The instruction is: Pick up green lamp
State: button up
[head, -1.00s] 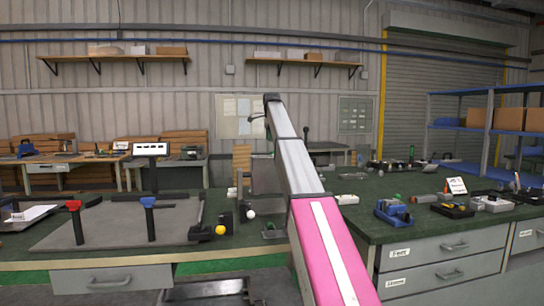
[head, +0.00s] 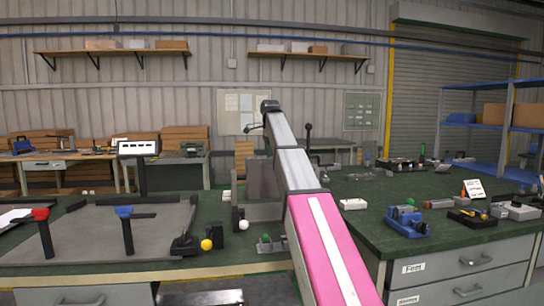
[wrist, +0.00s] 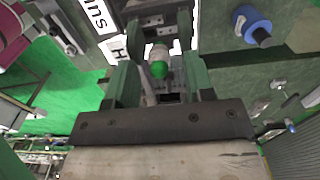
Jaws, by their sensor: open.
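In the wrist view a small green-tipped lamp (wrist: 158,69) with a pale base lies between the two fingers of my gripper (wrist: 160,60). The fingers are apart, with gaps visible around the lamp, so I see no grip on it. Dark hardware surrounds the lamp's base, and I cannot tell how it is seated. In the head view my arm reaches away over the bench and its far end bends down; the fingertips there are too small to make out.
A yellow ball (head: 206,244) and a white ball (head: 243,225) are at left. A blue round part (wrist: 255,27) shows in the wrist view.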

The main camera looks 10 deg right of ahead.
jog(key=shift+f, duration=0.25)
jog(key=c, duration=0.9)
grip_shut()
jog(key=shift+r, duration=0.1)
